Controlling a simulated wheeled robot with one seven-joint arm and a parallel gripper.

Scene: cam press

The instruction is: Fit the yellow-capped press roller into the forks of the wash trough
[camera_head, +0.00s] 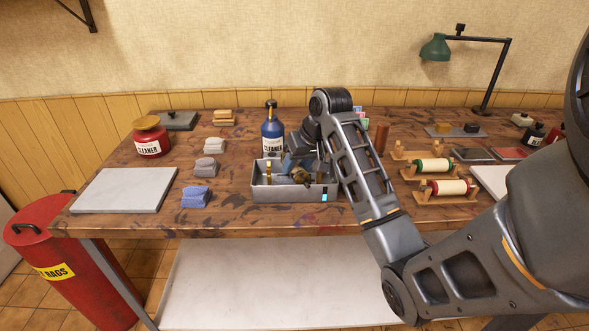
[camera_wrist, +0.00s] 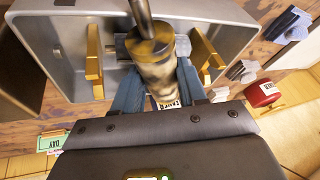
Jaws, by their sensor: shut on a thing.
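The wash trough (camera_head: 290,194) is a grey metal box near the front middle of the table, with brass-coloured forks inside. In the wrist view the trough (camera_wrist: 50,62) lies below my gripper, one fork (camera_wrist: 94,66) left and another fork (camera_wrist: 206,52) right of the roller. My gripper (camera_head: 303,163) is over the trough, its blue fingers (camera_wrist: 158,88) shut on the yellow-capped press roller (camera_wrist: 158,72). The roller has a stained pale body, a dirty yellow cap and a grey shaft. It points steeply towards the wrist camera, not lying across the forks. In the head view its dark yellow end (camera_head: 298,177) shows.
A blue cleaner bottle (camera_head: 271,133) stands just behind the trough. Folded cloths (camera_head: 196,196) lie to its left. A green-capped roller (camera_head: 433,165) and a red-capped roller (camera_head: 446,187) rest on wooden stands to the right. A pale slab (camera_head: 123,190) lies at the left.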

